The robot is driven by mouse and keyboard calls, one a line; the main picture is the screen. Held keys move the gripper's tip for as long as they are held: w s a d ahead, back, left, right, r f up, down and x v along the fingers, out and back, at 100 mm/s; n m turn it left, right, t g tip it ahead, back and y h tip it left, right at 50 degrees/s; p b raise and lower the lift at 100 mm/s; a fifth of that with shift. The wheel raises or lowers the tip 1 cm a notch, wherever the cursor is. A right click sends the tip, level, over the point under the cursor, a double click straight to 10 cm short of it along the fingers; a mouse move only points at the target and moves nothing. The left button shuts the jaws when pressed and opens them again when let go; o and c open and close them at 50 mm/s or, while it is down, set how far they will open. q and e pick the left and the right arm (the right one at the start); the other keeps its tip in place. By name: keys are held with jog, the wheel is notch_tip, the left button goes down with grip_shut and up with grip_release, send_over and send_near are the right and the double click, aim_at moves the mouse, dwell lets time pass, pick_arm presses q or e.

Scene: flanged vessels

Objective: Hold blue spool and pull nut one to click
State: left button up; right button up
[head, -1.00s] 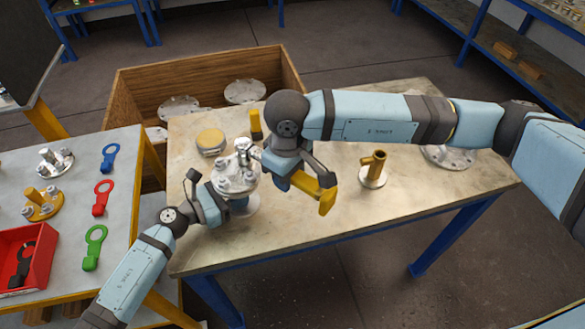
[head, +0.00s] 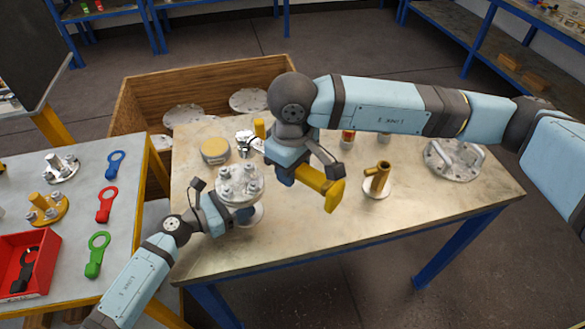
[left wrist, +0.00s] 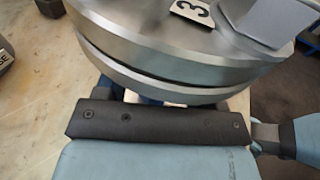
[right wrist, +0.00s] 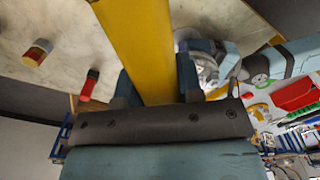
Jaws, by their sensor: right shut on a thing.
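The spool (head: 240,184) stands upright on the table, with a silver bolted top flange carrying several nuts. The left wrist view shows its flange edge (left wrist: 180,65) close up, with a tag reading 3. My left gripper (head: 222,208) is at the spool just below the flange; its fingertips are hidden, and I cannot tell whether it is shut. My right gripper (right wrist: 155,88) is shut on a yellow-handled wrench (head: 325,190), also in the right wrist view (right wrist: 140,40). The wrench's silver head (head: 247,143) is behind the flange nuts and appears clear of them.
A yellow-topped round tin (head: 214,150), a brass fitting (head: 378,180) and a handled flange plate (head: 455,158) stand on the table (head: 310,250). The left bench holds blue, red and green ring tools and a red tray (head: 27,262). A wooden crate (head: 205,85) is behind.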

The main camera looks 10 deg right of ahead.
pick_arm(q)
jog(key=shift+a, duration=0.15)
jog(key=v, duration=1.1)
jog(key=shift+s+a, duration=0.15)
jog(key=shift+a, duration=0.2)
